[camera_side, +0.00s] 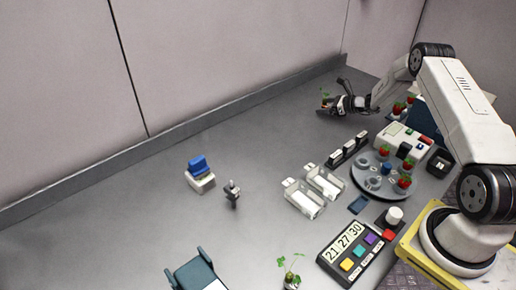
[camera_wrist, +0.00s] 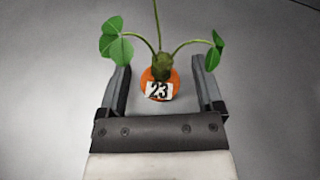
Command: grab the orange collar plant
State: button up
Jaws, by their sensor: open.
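The orange collar plant (camera_wrist: 161,70) is a small green plant with an orange collar and a white "23" label. In the wrist view it stands between the two fingers of my gripper (camera_wrist: 163,80), with a gap on each side. Its leaves spread out above the fingertips. In the side view the plant's leaves (camera_side: 325,95) show at the far end of the table, by my gripper (camera_side: 333,108). My gripper is open and holds nothing. The collar is hard to make out in the side view.
A round grey rack (camera_side: 372,196) with red berries stands near my base. Clear trays (camera_side: 306,199), a keypad box (camera_side: 357,251), a blue-topped block (camera_side: 199,172) and another plant (camera_side: 290,270) are on the table. The table left of my gripper is clear, up to the back wall.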

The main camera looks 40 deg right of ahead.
grip_shut()
jog(key=shift+r, duration=0.15)
dwell(0.4)
jog(key=shift+r, duration=1.45)
jog(key=s+a+r, duration=0.6)
jog(key=s+r, duration=0.3)
jog(key=s, duration=0.3)
jog(key=shift+s+r, duration=0.3)
jog(key=shift+r, duration=0.1)
